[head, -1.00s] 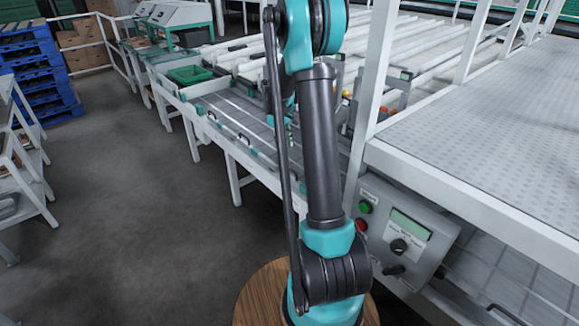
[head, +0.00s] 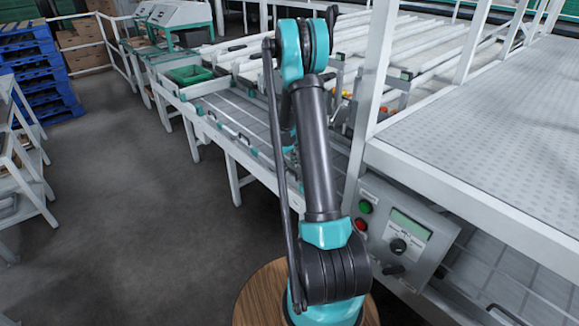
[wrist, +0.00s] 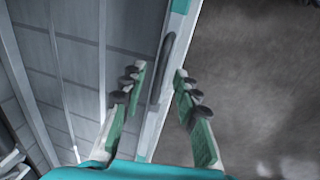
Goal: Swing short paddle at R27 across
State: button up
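In the wrist view my gripper (wrist: 160,70) is open, its two green-and-grey fingers with dark pads spread apart. A dark bar-like handle (wrist: 165,58) on the white edge rail lies between the fingers in the picture. I see no contact, and the height gap cannot be told. Whether this bar is the short paddle at R27 is unclear, as no R27 label is readable. In the head view my arm hides most of the gripper and the spot below it. Similar dark handles (head: 243,138) show along the sorting table's front edge.
The grey sorting table (head: 225,108) has a green tray (head: 190,75) at its far end. A control box (head: 405,240) with buttons and a white frame post (head: 372,100) stand to the right. The floor (head: 120,220) left of the table is clear.

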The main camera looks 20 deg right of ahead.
grip_shut()
dwell(0.4)
